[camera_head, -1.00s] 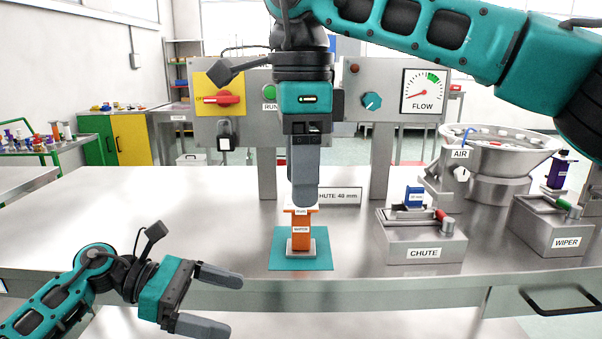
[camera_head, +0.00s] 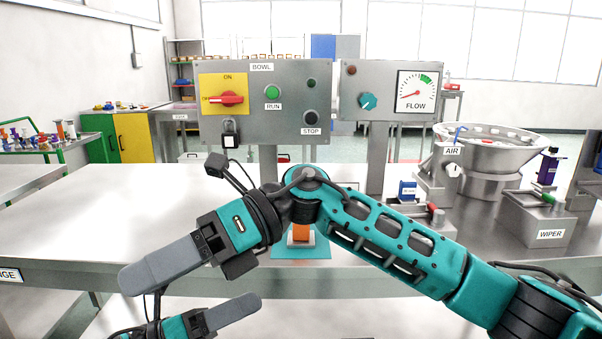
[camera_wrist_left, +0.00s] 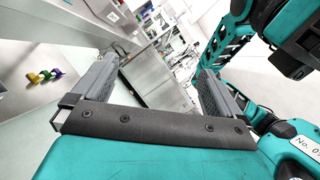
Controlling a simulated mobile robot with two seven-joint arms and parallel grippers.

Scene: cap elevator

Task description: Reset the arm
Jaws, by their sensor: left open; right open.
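My right arm comes in from the right and reaches low across the table front in the head view. Its gripper (camera_head: 160,264) points to the lower left, with its grey fingers overlapping so that no gap shows; it is open and holds nothing visible. My left gripper (camera_head: 232,311) is below it at the bottom edge, with one grey finger clear and the rest partly hidden or cut off. The left wrist view shows this gripper (camera_wrist_left: 152,80) open and empty, its two fingers well apart. An orange part (camera_head: 302,233) on a teal mat (camera_head: 290,252) is partly hidden behind my right arm.
The bowl (camera_head: 492,145), air unit (camera_head: 440,177) and wiper block (camera_head: 545,228) are at the right. The chute block is mostly hidden by my right arm. The table's left half is clear.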

